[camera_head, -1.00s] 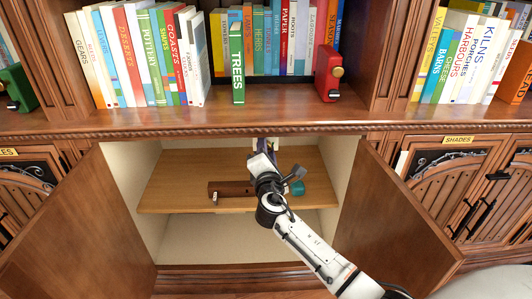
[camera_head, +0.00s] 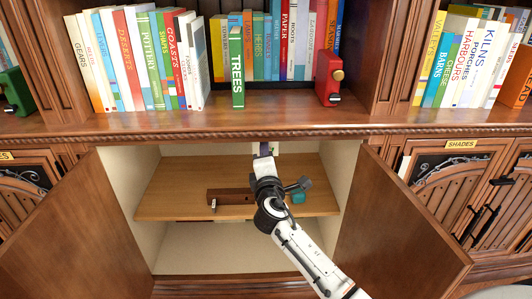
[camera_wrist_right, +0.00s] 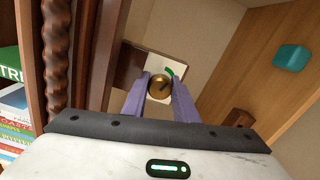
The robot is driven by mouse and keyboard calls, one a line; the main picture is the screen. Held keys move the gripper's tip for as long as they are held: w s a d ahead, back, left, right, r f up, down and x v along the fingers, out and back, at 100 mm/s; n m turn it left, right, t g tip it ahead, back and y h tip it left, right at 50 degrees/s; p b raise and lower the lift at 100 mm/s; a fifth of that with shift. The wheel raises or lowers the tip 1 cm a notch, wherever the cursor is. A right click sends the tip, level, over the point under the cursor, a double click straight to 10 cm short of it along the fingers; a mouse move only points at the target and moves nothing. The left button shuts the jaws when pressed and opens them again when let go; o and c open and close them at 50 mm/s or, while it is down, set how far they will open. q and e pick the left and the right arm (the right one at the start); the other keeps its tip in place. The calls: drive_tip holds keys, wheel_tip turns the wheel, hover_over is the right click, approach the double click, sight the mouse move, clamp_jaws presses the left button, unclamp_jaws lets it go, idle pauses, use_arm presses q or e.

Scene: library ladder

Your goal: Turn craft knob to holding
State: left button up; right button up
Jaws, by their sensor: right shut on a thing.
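A round brass knob (camera_wrist_right: 159,86) with a dark line on its face sits on a white plate (camera_wrist_right: 158,63) in the right wrist view. A green mark (camera_wrist_right: 170,72) shows on the plate just beyond the knob. My right gripper (camera_wrist_right: 160,90) has its two purple fingers on either side of the knob, shut on it. In the head view my right gripper (camera_head: 264,149) reaches into the open cabinet, just under its top edge. The knob is hidden there by the gripper and wrist. Lettering on the plate cannot be read. My left gripper is not in view.
On the cabinet's inner shelf (camera_head: 165,200) lie a brown wooden block (camera_head: 230,197) and a teal object (camera_head: 298,197). Open doors stand at left (camera_head: 75,235) and right (camera_head: 395,225). Above, a ledge (camera_head: 150,122) carries books and a red box (camera_head: 328,78).

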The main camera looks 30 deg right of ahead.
drive_tip(key=shift+f, duration=0.1)
drive_tip(key=o, duration=0.8)
drive_tip(key=shift+o, duration=1.3)
use_arm(q)
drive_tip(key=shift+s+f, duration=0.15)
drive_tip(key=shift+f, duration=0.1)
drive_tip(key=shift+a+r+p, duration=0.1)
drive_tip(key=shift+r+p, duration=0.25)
drive_tip(key=shift+p, duration=0.3)
use_arm(e)
drive_tip(key=v, duration=1)
drive_tip(key=shift+s, duration=0.2)
drive_tip(key=shift+a, duration=0.1)
